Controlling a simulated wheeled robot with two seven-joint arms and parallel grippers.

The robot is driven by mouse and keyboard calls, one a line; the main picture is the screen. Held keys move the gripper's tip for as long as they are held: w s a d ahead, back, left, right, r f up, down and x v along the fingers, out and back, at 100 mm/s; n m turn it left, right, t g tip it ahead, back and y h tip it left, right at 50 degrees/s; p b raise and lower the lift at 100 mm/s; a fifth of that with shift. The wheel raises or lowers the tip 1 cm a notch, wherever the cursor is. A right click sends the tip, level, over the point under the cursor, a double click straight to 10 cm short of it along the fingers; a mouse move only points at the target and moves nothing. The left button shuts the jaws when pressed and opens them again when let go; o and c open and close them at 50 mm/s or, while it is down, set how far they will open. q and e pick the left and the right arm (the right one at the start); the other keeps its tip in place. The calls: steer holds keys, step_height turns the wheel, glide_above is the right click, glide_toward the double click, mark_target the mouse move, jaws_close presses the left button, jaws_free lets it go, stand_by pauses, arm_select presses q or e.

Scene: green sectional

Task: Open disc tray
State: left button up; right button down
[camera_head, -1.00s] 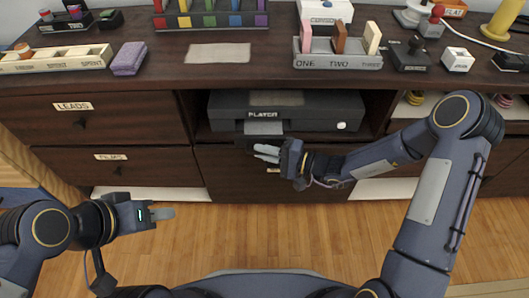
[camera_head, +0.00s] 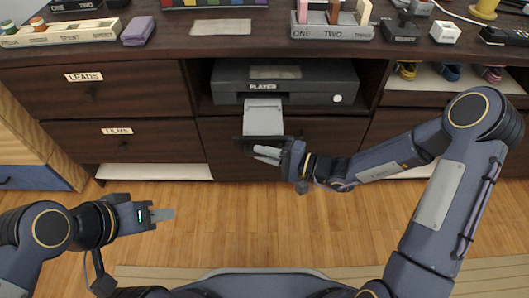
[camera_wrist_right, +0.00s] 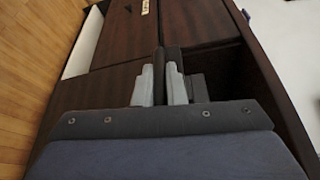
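The black player (camera_head: 310,83) sits in the cabinet's open shelf in the head view. Its pale grey disc tray (camera_head: 263,117) sticks out of the front, with a dark front plate at its near end. My right gripper (camera_head: 267,155) is at that front plate. In the right wrist view, the right gripper (camera_wrist_right: 162,85) has its two grey fingers on either side of a dark plate and appears shut on it. My left gripper (camera_head: 163,214) hangs over the floor, away from the cabinet and empty; its finger gap cannot be made out.
The dark wooden cabinet (camera_head: 120,70) has labelled drawers left of the player and a drawer below it. Shoes (camera_head: 450,73) stand on a shelf to the right. Block trays and small items line the cabinet top. The wooden floor (camera_head: 250,225) before the cabinet is clear.

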steer(key=c, duration=1.5)
jaws_free()
steer(key=p+v, duration=0.2)
steer(key=v, duration=0.5)
steer(key=shift+d, duration=0.4)
steer(key=shift+s, duration=0.15)
